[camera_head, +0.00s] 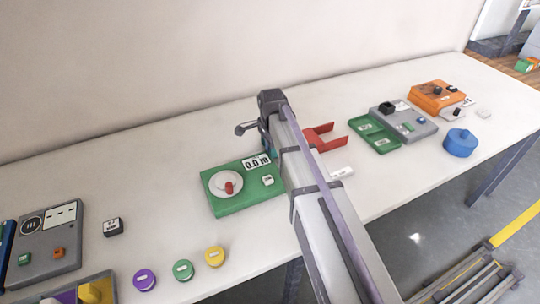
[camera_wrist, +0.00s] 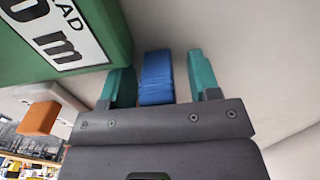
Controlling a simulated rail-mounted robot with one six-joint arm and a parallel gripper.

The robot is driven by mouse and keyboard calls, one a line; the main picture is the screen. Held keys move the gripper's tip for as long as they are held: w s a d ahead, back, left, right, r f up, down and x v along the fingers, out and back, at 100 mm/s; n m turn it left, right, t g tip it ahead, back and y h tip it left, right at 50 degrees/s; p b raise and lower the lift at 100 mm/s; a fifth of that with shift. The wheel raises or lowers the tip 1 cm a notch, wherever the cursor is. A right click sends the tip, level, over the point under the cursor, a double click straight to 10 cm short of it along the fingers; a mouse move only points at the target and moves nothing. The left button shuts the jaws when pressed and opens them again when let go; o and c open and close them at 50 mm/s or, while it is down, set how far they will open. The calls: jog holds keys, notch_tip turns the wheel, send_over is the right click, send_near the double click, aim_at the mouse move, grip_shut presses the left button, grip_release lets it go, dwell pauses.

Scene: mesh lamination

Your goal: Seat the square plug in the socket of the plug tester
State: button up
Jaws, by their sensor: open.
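My gripper (camera_wrist: 157,85) is open, with a teal finger on each side of a blue block (camera_wrist: 158,78). A narrow gap shows between the block and each finger. I cannot tell whether this block is the square plug. In the head view my arm hides the block and most of my gripper (camera_head: 268,152), which is beside the green scale-like box (camera_head: 215,205). No label confirms the plug tester. Candidates are the grey panel (camera_head: 50,270) at far left and the grey box with a black top piece (camera_head: 420,132) at right.
The green box's label (camera_wrist: 65,30) is close at upper left in the wrist view. A red bracket (camera_head: 322,146), green tray (camera_head: 372,130), orange box (camera_head: 432,97) and blue round piece (camera_head: 460,143) stand right of my arm. Purple (camera_head: 145,280), green and yellow discs lie at front left.

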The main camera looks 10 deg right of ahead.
jog(key=shift+r, duration=0.15)
jog(key=shift+c, duration=0.2)
grip_shut()
notch_tip(320, 180, up, 10)
jog(key=p, duration=1)
jog(key=shift+r+p, duration=0.15)
jog(key=shift+p, duration=0.15)
